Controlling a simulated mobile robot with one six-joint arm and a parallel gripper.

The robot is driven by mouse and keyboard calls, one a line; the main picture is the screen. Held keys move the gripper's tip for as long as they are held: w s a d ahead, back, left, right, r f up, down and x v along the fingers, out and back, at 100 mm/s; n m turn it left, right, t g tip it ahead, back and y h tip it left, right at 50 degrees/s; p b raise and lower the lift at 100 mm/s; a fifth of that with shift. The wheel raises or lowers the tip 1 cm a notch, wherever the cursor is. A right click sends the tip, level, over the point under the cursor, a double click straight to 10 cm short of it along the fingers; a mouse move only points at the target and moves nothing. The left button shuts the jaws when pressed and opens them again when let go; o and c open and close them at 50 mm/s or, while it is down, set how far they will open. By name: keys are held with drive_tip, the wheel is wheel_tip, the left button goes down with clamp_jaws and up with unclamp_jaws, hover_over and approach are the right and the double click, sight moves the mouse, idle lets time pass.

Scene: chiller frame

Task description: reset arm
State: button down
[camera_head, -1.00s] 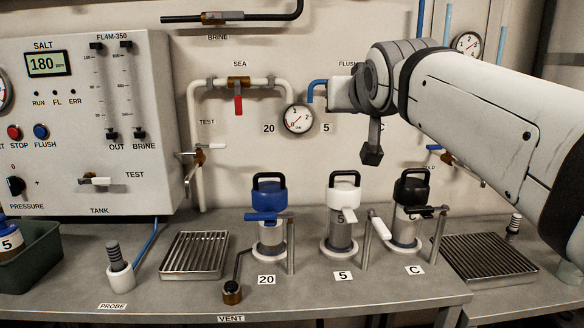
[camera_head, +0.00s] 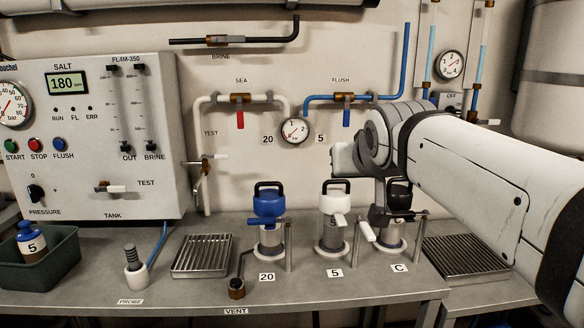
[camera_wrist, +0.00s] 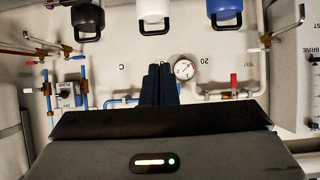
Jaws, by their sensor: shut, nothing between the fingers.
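My gripper (camera_head: 380,216) points down in the head view, in front of the black-capped housing (camera_head: 399,190) marked C, and partly hides it. I cannot tell whether they touch. In the wrist view its dark fingers (camera_wrist: 159,84) are together with nothing between them. The wrist view is upside down and shows the black (camera_wrist: 87,20), white (camera_wrist: 153,12) and blue (camera_wrist: 225,12) caps along its top edge, apart from the fingers. My arm reaches in from the right.
The blue-capped housing (camera_head: 270,203) and white-capped housing (camera_head: 334,200) stand left of my gripper. Pipes and a round gauge (camera_head: 295,130) are on the wall behind. A drain grate (camera_head: 201,255) and a green bin (camera_head: 62,277) are at the left of the bench.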

drive_tip(key=s+d+f+g+p, duration=0.1)
drive_tip(key=s+f+g+p, duration=0.3)
drive_tip(key=s, duration=0.5)
drive_tip(key=s+d+f+g+p, duration=0.2)
drive_tip(key=s+f+g+p, duration=0.3)
drive_tip(key=s+f+p, duration=0.3)
drive_tip(key=shift+s+d+m+p, duration=0.3)
drive_tip(key=shift+s+p, duration=0.65)
